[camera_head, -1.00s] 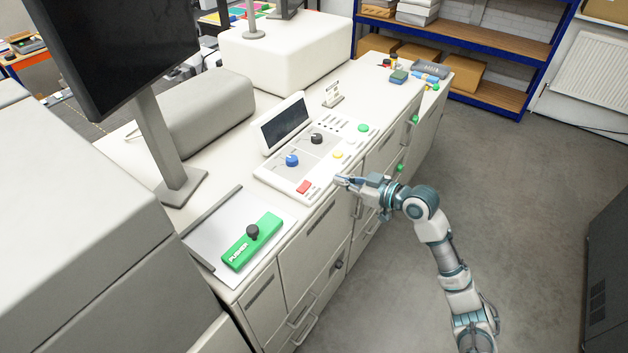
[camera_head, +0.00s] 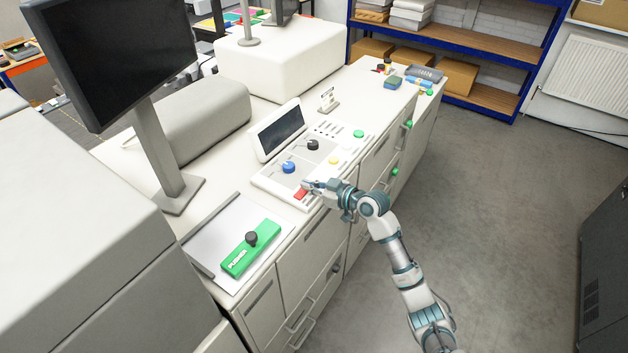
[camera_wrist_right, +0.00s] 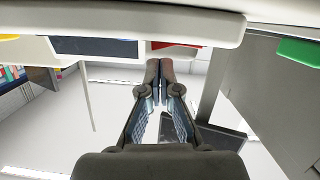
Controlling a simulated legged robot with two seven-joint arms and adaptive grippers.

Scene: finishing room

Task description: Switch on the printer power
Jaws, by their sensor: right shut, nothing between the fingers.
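The control panel (camera_head: 267,180) lies on the white counter, with a small dark screen (camera_head: 281,133) at its back. A red button (camera_head: 299,194) is at its near edge; red also shows just past my fingertips in the right wrist view (camera_wrist_right: 174,44). A blue knob (camera_head: 288,167), a black knob (camera_head: 313,144), a yellow button (camera_head: 333,161) and a green button (camera_head: 358,133) are also on it. My right gripper (camera_head: 307,184) is shut and empty, its tips right by the red button; I cannot tell if they touch it. My left gripper is out of view.
A green block marked PUSHER (camera_head: 241,256) with a black knob lies on the counter, nearer. A large monitor (camera_head: 125,60) stands at the left. Cabinet fronts with handles drop below the counter edge.

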